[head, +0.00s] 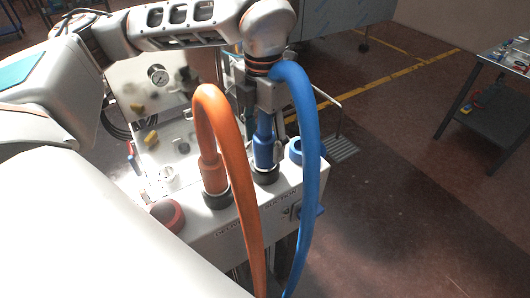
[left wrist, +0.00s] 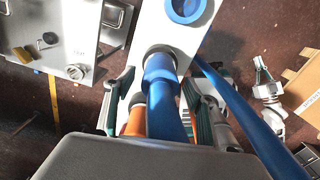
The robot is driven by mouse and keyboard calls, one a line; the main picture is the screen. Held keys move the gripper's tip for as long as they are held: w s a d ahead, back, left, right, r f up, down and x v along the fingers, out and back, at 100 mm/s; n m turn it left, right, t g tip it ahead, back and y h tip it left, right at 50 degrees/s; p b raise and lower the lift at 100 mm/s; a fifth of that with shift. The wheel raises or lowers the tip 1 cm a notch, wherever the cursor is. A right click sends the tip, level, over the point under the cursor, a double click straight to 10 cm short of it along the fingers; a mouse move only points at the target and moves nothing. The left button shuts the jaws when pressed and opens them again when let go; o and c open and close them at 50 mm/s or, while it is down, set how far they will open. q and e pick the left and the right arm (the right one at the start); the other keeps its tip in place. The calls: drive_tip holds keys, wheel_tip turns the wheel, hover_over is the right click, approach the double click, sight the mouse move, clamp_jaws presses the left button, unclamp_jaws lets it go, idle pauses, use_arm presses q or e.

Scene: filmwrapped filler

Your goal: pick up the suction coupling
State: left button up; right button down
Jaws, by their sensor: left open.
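The suction coupling, a blue cylinder (head: 264,148) with a blue hose (head: 308,160), stands upright in a black collar on the white manifold (head: 232,232), by the lettering that reads as suction. My left gripper (head: 264,122) is above the manifold, open, with its fingers on either side of the coupling's upper part. In the left wrist view the coupling (left wrist: 161,98) lies between the fingers of the gripper (left wrist: 163,112). I cannot tell whether either finger touches it.
An orange coupling (head: 213,173) with its orange hose (head: 243,180) stands close to the left. An empty blue ring (head: 297,152) and a red ring (head: 167,214) sit at the manifold's ends. A gauge panel (head: 150,100) is behind. A dark cart (head: 490,105) stands far right.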

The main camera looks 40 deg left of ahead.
use_arm(q)
wheel_tip(320, 180, down, 3)
drive_tip(key=shift+w+f, duration=0.1)
drive_tip(key=shift+c, duration=0.3)
clamp_jaws()
